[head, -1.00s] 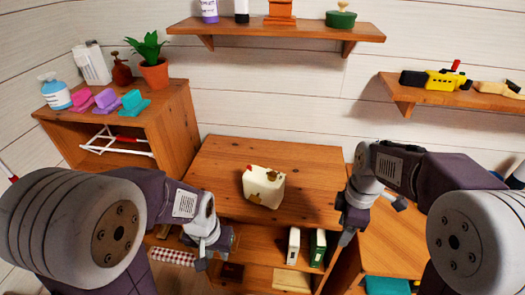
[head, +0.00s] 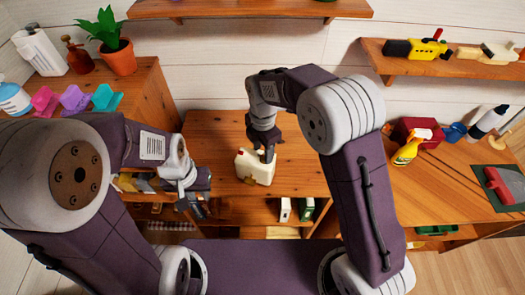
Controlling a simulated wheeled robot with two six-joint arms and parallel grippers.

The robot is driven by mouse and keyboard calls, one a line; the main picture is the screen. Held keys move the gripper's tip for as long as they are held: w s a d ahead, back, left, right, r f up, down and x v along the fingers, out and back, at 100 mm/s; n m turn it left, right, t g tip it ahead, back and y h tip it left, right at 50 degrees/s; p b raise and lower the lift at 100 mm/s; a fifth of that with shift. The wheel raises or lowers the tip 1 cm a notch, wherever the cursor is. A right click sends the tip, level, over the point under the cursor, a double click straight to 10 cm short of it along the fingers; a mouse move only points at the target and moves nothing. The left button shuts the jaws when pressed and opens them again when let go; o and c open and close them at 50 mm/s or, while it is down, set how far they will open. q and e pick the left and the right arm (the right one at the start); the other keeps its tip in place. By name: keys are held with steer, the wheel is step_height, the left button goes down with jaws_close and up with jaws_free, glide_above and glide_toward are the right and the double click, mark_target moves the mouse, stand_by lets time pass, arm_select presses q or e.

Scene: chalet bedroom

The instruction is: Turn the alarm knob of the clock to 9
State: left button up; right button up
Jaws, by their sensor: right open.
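The clock appears to be the small cream, box-shaped object (head: 257,173) on top of the middle wooden cabinet (head: 205,130). It stands upright and turned at an angle. A small red part shows at its upper left; its dial numbers and alarm knob cannot be made out. My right gripper (head: 264,153) is open, pointing down at the clock's top and back edge, and hides part of it. I cannot tell whether it touches. My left gripper (head: 192,207) hangs in front of the cabinet's left front, apart from the clock; its finger opening is unclear.
Books (head: 285,210) stand on the cabinet's lower shelf. A plant (head: 117,58) and several small items stand on the left cabinet. A wall shelf (head: 470,68) is at the upper right. A right-hand table holds a yellow spray bottle (head: 409,150). The cabinet top around the clock is clear.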

steer(key=shift+s+d+f, duration=0.2)
steer(key=shift+s+f, duration=0.05)
steer(key=shift+f, duration=0.15)
steer(key=shift+s+d+f, duration=0.15)
steer(key=shift+s+f, duration=0.05)
steer(key=shift+f, duration=0.2)
steer(key=shift+w+a+f, duration=0.1)
steer(key=shift+w+a, duration=0.05)
steer(key=shift+w, duration=0.05)
jaws_close()
steer(key=shift+m+p, duration=0.4)
steer(key=shift+m, duration=0.5)
steer(key=shift+m, duration=0.3)
stand_by(0.3)
jaws_free()
